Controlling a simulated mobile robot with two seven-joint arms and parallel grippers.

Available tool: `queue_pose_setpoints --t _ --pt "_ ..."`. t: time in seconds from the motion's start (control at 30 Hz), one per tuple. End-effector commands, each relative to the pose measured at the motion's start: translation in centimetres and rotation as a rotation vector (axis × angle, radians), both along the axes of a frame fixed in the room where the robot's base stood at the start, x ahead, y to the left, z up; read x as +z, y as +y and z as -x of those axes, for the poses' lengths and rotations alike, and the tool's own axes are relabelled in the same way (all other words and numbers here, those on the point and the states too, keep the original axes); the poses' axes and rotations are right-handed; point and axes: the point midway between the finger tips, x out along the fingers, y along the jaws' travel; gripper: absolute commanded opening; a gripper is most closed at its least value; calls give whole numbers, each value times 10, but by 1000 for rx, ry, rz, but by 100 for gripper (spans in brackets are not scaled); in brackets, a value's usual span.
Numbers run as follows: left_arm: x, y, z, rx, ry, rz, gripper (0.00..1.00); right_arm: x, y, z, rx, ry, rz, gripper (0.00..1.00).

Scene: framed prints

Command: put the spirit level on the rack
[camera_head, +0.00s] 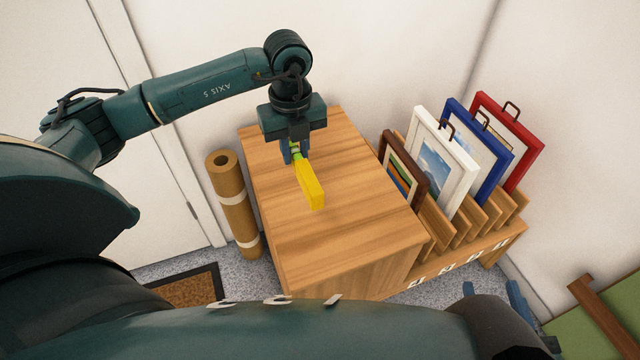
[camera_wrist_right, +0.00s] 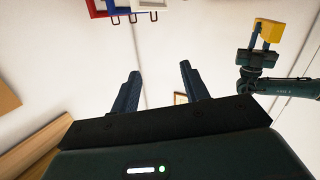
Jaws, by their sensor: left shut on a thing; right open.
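The yellow spirit level (camera_head: 311,186) hangs tilted from my left gripper (camera_head: 298,152), above the wooden cabinet top; whether it touches the top I cannot tell. My left gripper is shut on its upper end, where a bit of green shows. The level (camera_wrist_right: 268,30) also shows in the right wrist view, in my left gripper (camera_wrist_right: 260,57). The slotted wooden rack (camera_head: 462,245) stands right of the cabinet, with several framed prints upright in its rear part and bare slots toward the front. My right gripper (camera_wrist_right: 160,88) is open and empty; its blue fingers show at the head view's lower right.
The wooden cabinet (camera_head: 345,235) has a clear top. A brown-framed print (camera_head: 403,172) stands close to its right edge, before white, blue and red frames. A brown roll (camera_head: 232,205) stands left of the cabinet. A doormat (camera_head: 190,286) lies on the floor. A green surface with a brown wooden piece (camera_head: 600,312) is at lower right.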

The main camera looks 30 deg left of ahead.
Motion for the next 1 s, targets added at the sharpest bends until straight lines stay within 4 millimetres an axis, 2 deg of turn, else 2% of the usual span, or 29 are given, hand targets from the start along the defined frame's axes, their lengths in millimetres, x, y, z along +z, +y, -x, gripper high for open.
queue_pose_setpoints --t 0.03,0.1,0.33,0.57,1.0 --pt "-13 0 1 5 4 -1 0 -3 1 0 4 -18 1 45" --pt "-25 0 1 5 4 0 0 -2 2 0 9 -43 -2 45" --pt "-49 0 1 2 3 1 0 -1 4 0 20 -93 -6 45" --pt "-85 0 1 1 3 1 0 -1 9 1 43 -168 -13 45" --pt "-93 0 0 0 1 1 0 1 10 2 50 -191 -15 45"
